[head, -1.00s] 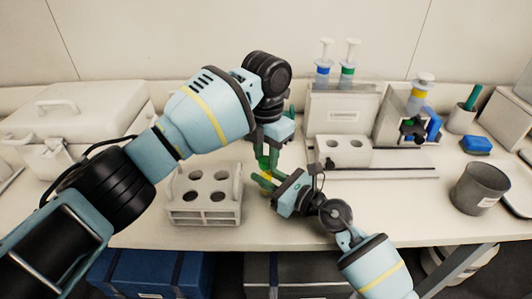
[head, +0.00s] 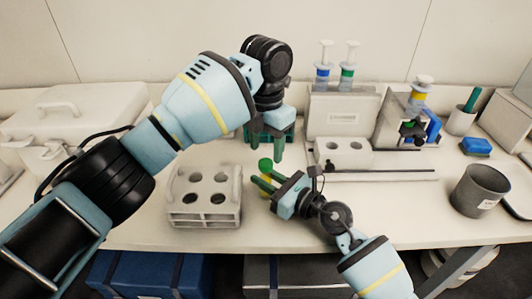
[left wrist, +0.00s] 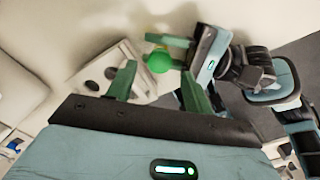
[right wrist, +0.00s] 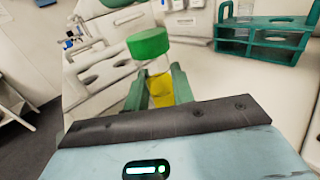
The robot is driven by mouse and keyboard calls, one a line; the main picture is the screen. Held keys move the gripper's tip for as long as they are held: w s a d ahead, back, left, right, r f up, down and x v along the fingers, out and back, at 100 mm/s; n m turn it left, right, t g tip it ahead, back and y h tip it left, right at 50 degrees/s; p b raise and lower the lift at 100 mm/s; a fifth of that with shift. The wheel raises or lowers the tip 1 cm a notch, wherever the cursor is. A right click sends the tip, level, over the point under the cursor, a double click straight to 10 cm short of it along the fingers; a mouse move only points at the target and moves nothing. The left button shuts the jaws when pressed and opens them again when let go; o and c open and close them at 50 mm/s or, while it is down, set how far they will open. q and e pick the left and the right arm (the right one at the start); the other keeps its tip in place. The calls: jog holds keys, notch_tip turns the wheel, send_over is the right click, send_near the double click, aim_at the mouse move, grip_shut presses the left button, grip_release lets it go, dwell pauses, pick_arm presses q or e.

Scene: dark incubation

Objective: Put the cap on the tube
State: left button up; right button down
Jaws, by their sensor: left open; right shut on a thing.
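The tube (right wrist: 158,85) is clear with yellow liquid inside. My right gripper (right wrist: 158,88) is shut on it and holds it roughly upright over the table. The green cap (right wrist: 148,43) sits on the tube's mouth, in line with it; how tightly it is seated I cannot tell. The cap also shows in the head view (head: 265,164) and from above in the left wrist view (left wrist: 159,60). My left gripper (head: 266,154) is open and empty, just above the cap and apart from it. The right fingers hide most of the tube in the head view.
A white rack (head: 205,218) with several holes stands left of the tube. A teal rack (right wrist: 262,40) is behind, partly hidden by my left gripper in the head view. A white block (head: 343,153) stands right of it, and a grey cup (head: 480,190) far right.

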pick_arm(q)
jog(key=shift+r, duration=0.6)
jog(key=shift+c, duration=0.4)
